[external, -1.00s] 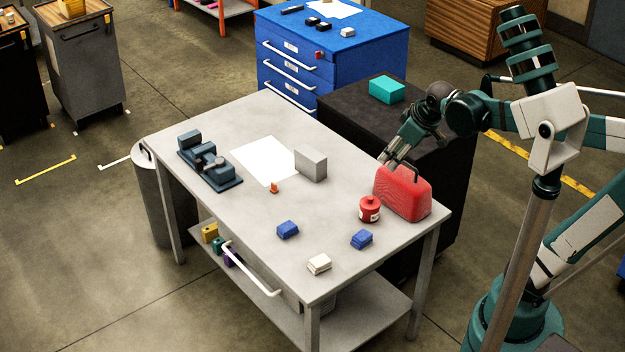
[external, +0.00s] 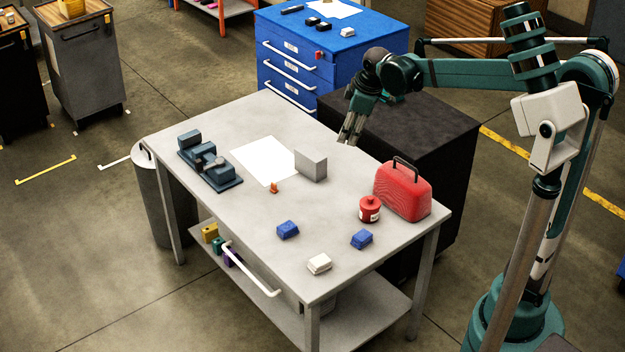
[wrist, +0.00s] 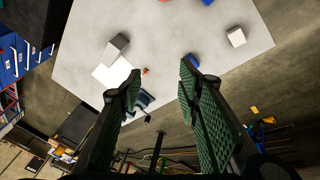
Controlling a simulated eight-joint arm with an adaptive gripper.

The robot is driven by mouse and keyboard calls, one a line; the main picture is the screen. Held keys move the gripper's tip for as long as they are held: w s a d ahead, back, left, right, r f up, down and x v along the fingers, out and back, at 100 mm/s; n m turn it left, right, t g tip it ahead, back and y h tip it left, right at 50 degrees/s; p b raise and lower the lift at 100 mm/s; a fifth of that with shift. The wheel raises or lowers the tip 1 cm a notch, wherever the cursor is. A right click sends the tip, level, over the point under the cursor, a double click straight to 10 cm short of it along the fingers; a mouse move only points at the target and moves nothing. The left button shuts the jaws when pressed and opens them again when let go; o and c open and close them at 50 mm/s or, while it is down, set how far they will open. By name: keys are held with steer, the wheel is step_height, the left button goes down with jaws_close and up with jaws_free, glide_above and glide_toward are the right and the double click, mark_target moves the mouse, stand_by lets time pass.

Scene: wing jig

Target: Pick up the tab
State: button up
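The small orange piece (external: 274,188), which looks like the tab, stands on the grey table (external: 215,215) by the front corner of a white sheet. It also shows in the wrist view (wrist: 146,71), small, between the fingers in the picture. My gripper (external: 348,140) is up over the table's back edge, behind and right of the orange piece and well apart from it. In the wrist view my gripper (wrist: 158,80) has its two green fingers spread with nothing between them. A dark blue-grey jig (external: 208,165) sits at the table's left.
A grey block (external: 311,165) stands between my gripper and the orange piece. A red toolbox (external: 404,192), red can (external: 370,209), blue blocks (external: 288,230) and a white block (external: 319,264) are to the right and front.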

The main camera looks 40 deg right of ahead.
steer(key=w+a+f+n+g, duration=0.1)
steer(key=w+f, duration=0.1)
steer(key=w, duration=0.3)
steer(key=w+a+f+n, duration=0.1)
steer(key=w+f+n, duration=0.1)
steer(key=w, duration=0.4)
steer(key=n+g, duration=0.3)
steer(key=n, duration=0.5)
glide_above(274, 183)
step_height(274, 183, down, 26)
steer(key=shift+s+d+r, duration=0.1)
steer(key=shift+s, duration=0.05)
steer(key=shift+f, duration=0.5)
steer(key=shift+f, duration=0.1)
steer(key=shift+f, duration=1.15)
steer(key=shift+f, duration=0.15)
steer(key=shift+w+f, duration=0.15)
steer(key=shift+f, duration=1.1)
steer(key=shift+w+f, duration=0.1)
steer(key=shift+f, duration=1.1)
